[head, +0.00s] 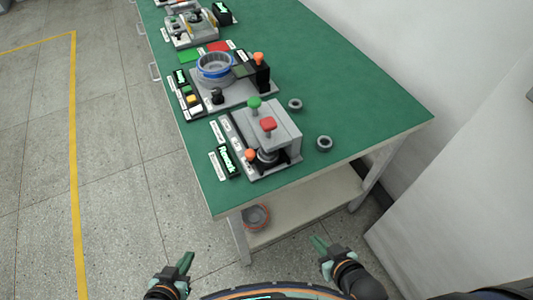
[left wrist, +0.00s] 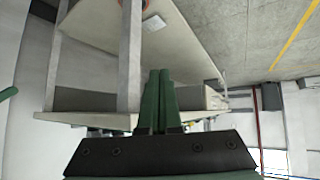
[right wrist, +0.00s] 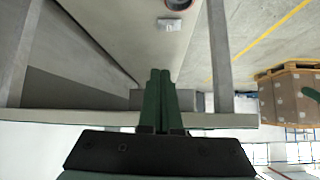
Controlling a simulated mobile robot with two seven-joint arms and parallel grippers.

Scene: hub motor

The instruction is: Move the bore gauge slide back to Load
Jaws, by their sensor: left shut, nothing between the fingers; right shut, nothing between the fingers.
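Several fixtures stand along the green bench; I cannot tell for sure which part is the bore gauge slide. The middle fixture (head: 236,93) has a grey plate carrying a blue-banded ring part (head: 215,66), a black knob (head: 217,95) and a black block with an orange knob (head: 258,58). The nearest fixture (head: 281,137) is a grey block with green, red and orange knobs and a lit display (head: 227,162). Labels are too small to read. My left gripper (head: 187,258) and right gripper (head: 318,241) are shut and empty, low before the bench's near edge, touching nothing.
The green bench top (head: 350,85) is clear on its right, apart from two grey rings (head: 295,104) (head: 324,143) beside the nearest fixture. A reddish round part (head: 256,216) sits on the lower shelf (head: 310,212). A pale wall or cabinet (head: 460,190) stands at right; open floor lies left.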

